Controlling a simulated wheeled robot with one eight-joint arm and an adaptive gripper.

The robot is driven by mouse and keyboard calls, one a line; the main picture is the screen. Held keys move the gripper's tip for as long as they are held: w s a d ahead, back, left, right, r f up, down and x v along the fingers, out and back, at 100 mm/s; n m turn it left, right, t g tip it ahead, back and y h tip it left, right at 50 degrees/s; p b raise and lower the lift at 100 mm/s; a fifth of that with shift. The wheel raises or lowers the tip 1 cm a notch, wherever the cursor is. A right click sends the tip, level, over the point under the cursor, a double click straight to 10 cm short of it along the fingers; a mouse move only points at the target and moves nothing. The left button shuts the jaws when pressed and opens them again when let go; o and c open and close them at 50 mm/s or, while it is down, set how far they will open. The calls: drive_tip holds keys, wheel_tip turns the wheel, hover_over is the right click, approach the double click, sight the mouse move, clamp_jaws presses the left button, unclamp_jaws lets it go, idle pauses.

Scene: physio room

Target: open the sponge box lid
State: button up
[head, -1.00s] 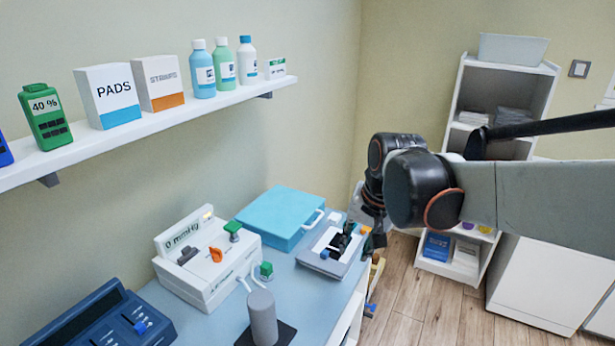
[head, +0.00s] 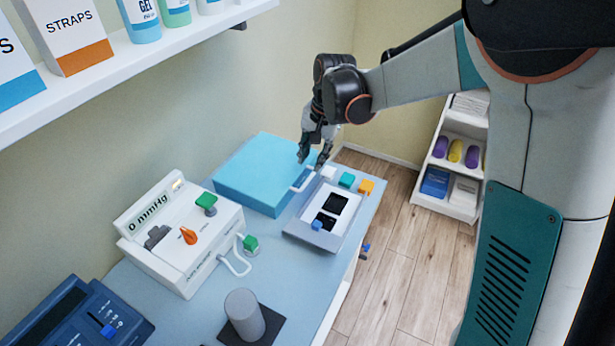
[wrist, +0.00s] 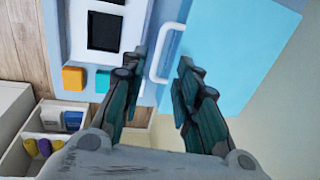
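The sponge box (head: 262,170) is a light blue flat box on the table against the wall, and its lid is down. A white handle (head: 304,181) sticks out from its front edge. In the wrist view the lid (wrist: 245,50) fills the upper right, and the handle (wrist: 160,55) shows just beyond the fingers. My gripper (head: 312,160) is above the box's right front corner, close to the handle. In the wrist view my gripper (wrist: 155,90) has its fingers spread with nothing between them. I cannot tell whether a finger touches the handle.
A white-grey device with black screens (head: 327,212) lies right in front of the box. Teal (head: 346,180) and orange (head: 366,186) blocks stand beside it. A pressure unit (head: 182,235) and a grey cylinder (head: 244,314) stand nearer. A wall shelf (head: 150,75) hangs above.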

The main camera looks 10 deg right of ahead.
sight(306, 182)
drive_tip(key=f, duration=0.3)
drive_tip(key=a+f+b, duration=0.1)
drive_tip(key=f, duration=0.1)
drive_tip(key=f+b, duration=0.1)
drive_tip(key=f, duration=0.2)
drive_tip(key=shift+w+a+f, duration=0.2)
drive_tip(key=shift+w+f, duration=0.1)
drive_tip(key=shift+w, duration=0.1)
drive_tip(key=shift+c, duration=0.3)
clamp_jaws()
